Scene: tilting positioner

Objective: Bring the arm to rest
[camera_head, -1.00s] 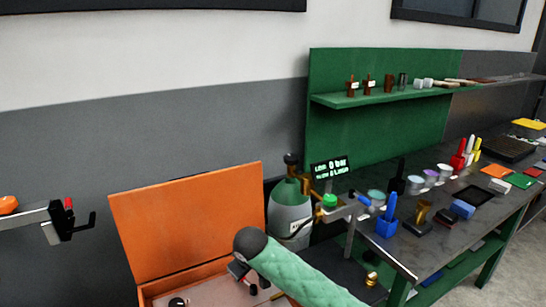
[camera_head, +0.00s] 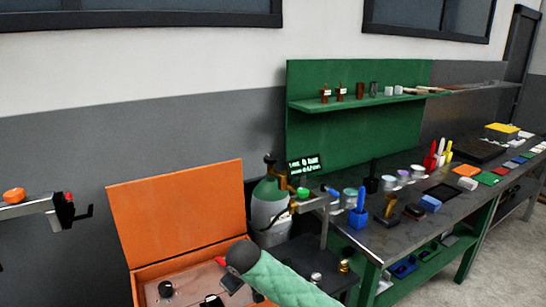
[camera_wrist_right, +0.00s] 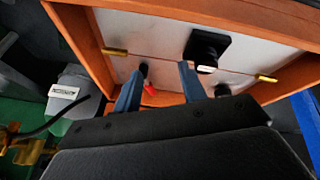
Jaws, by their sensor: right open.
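My right arm, with green padding (camera_head: 278,281) and a dark round joint (camera_head: 242,256), comes in from the bottom in the head view. Its hand end lies over the open orange case (camera_head: 178,210). In the wrist view my right gripper (camera_wrist_right: 161,68) has two blue fingers apart with nothing between them. They point at the case's pale panel (camera_wrist_right: 150,25), which carries a black knob (camera_wrist_right: 206,48) and a red piece (camera_wrist_right: 150,90). I cannot tell whether the fingers touch the panel. My left gripper is not in view.
A grey-green gas bottle (camera_head: 270,205) stands close right of the case. The dark workbench (camera_head: 400,235) on the right holds a blue holder (camera_head: 358,217) and several pots. A grey bar with a red-tipped clamp (camera_head: 68,212) juts in at the left.

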